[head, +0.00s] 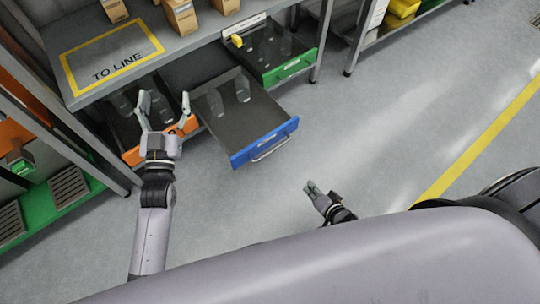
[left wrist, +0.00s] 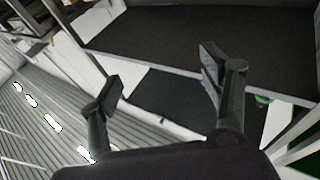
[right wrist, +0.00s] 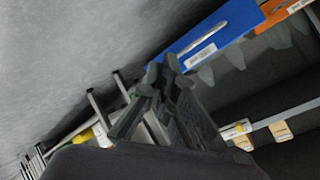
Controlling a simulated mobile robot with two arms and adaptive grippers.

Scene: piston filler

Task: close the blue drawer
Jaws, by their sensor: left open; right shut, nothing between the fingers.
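The blue drawer (head: 265,140) is pulled well out from under the bench, its blue front with a silver handle facing me in the head view. Clear bottle-like items stand inside it. Its front also shows in the right wrist view (right wrist: 215,38). My left gripper (head: 166,100) is open and empty, left of the blue drawer and over the orange drawer area. It also shows in the left wrist view (left wrist: 160,85). My right gripper (head: 311,188) is shut and empty, in front of the blue drawer and apart from it, over the floor. It also shows in the right wrist view (right wrist: 160,75).
The orange drawer (head: 131,157) and the green drawer (head: 289,66) flank the blue one. The bench top (head: 85,92) above carries a "TO LINE" marking and several small boxes (head: 181,17). Open floor lies in front and to the right, with a yellow line (head: 470,150).

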